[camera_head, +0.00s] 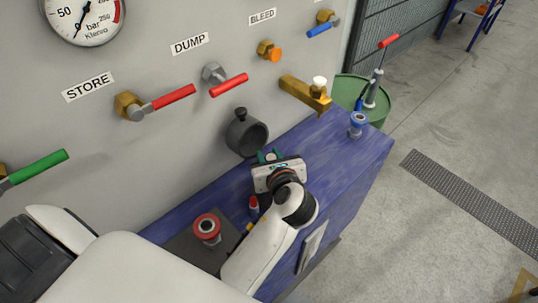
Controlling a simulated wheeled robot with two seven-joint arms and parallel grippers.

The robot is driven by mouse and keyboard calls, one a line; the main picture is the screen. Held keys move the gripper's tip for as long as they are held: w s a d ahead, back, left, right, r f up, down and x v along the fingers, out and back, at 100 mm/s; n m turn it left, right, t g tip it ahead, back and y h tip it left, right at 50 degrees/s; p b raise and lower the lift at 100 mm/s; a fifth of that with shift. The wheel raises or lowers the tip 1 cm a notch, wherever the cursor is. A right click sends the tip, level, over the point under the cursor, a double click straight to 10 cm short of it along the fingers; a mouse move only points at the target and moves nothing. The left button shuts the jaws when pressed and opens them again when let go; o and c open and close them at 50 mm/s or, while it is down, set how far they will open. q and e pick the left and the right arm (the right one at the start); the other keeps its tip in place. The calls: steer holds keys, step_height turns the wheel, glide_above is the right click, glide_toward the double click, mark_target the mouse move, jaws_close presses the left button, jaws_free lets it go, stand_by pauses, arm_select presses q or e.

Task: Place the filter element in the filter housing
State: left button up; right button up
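A dark grey round cup-like body (246,134) with a small knob on top sits on the panel just above the blue bench; it looks like the filter housing. My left gripper (269,156) is over the bench, just below and right of this body, with its fingers pointing toward the panel. Small teal parts show at its tips; I cannot tell whether they are fingertips or a held thing. The white gripper body hides most of the fingers. I cannot clearly identify the filter element. My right gripper is not in view.
The blue bench (372,147) carries a red-topped part (207,227) on a dark mat, a small red-and-white item (254,206) beside my arm, and a blue-and-white fitting (357,124). Valve levers and a brass block (305,94) stick out from the panel. A green drum (375,105) stands behind the bench.

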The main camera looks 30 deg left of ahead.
arm_select(q)
steer(key=o, duration=0.4)
steer(key=shift+r, duration=0.1)
steer(key=p+v, duration=0.9)
steer(key=v, duration=0.3)
